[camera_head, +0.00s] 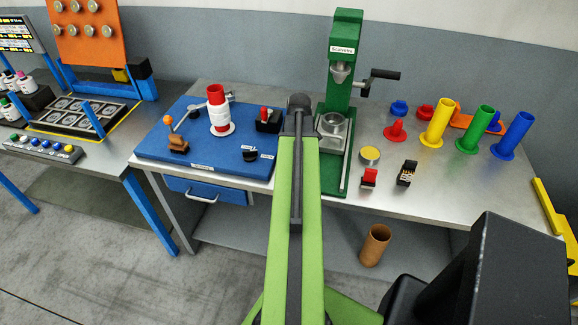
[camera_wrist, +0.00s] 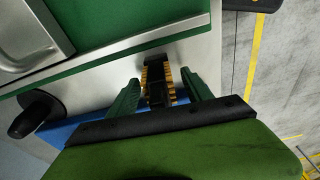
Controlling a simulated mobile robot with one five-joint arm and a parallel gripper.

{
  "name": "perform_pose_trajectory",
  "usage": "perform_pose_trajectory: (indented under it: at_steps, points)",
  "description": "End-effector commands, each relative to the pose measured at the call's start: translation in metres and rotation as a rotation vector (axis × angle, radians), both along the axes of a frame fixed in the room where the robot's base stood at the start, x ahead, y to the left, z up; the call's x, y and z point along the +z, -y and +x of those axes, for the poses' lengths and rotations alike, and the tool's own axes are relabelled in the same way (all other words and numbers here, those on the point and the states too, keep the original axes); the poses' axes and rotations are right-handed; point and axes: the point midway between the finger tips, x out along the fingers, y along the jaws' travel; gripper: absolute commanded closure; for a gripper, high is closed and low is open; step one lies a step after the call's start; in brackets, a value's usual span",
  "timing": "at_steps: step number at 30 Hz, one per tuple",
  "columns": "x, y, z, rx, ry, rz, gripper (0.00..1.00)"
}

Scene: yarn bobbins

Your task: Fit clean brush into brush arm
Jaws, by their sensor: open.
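My gripper (camera_wrist: 160,95) is open, its two green fingers spread. A black piece with yellow bristle-like edges (camera_wrist: 157,82) shows between and beyond the fingertips, seemingly apart from both. I cannot tell what it rests on. In the head view my arm hides that spot, and the fingers cannot be made out. A black block with pale yellow bristles (camera_head: 407,173) stands on the metal table, right of the green press. A red-and-black block (camera_head: 369,178) stands beside it. I cannot tell which part is the brush arm.
The green press (camera_head: 346,70) stands right of my arm. A blue board (camera_head: 190,145) carries a red bobbin (camera_head: 217,105), levers and a black knob (camera_head: 250,155). Yellow, green and blue tubes stand at the right. A brown tube (camera_head: 375,245) is on the lower shelf.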

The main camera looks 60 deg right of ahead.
Motion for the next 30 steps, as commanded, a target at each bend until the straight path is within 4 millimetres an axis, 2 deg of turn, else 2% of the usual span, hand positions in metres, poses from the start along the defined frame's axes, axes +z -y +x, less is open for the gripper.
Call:
perform_pose_trajectory:
  at_steps: [2,15,25,30]
  points:
    - [0.002,0.0,0.0,0.0,0.0,0.0,0.42]
    - [0.002,0.0,0.0,0.0,0.0,0.0,0.98]
    - [0.003,0.0,-0.001,0.0,0.0,0.0,1.0]
    - [0.016,0.0,-0.001,-0.001,0.0,0.0,1.0]
